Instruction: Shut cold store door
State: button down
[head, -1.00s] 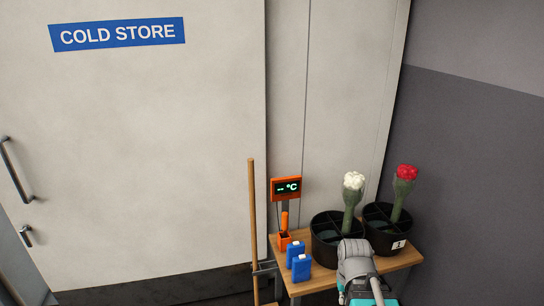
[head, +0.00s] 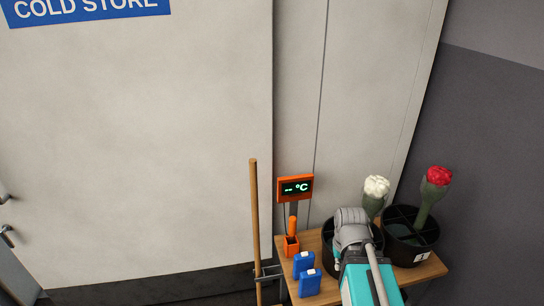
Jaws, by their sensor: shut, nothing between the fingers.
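The cold store door (head: 150,170) is a large pale panel filling the left and middle of the head view. Its blue COLD STORE sign (head: 85,10) is cut off by the top edge. A dark handle (head: 7,236) shows at the door's lower left, near the picture edge. A dark band runs along the door's bottom. I cannot tell whether the door is fully closed against its frame. My arm, teal and grey, rises at the lower right in front of the table. My gripper's fingers do not show.
A wooden table (head: 433,271) at lower right holds two black buckets, the right one (head: 402,248) with red tulips (head: 437,177), white tulips (head: 376,188), blue bottles (head: 306,275) and an orange temperature display (head: 295,188). A wooden pole (head: 254,215) stands upright beside the table, before the door's right edge.

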aim_at(130, 130)
jog(key=u, duration=0.05)
jog(key=i, duration=1.1)
jog(key=u, duration=0.1)
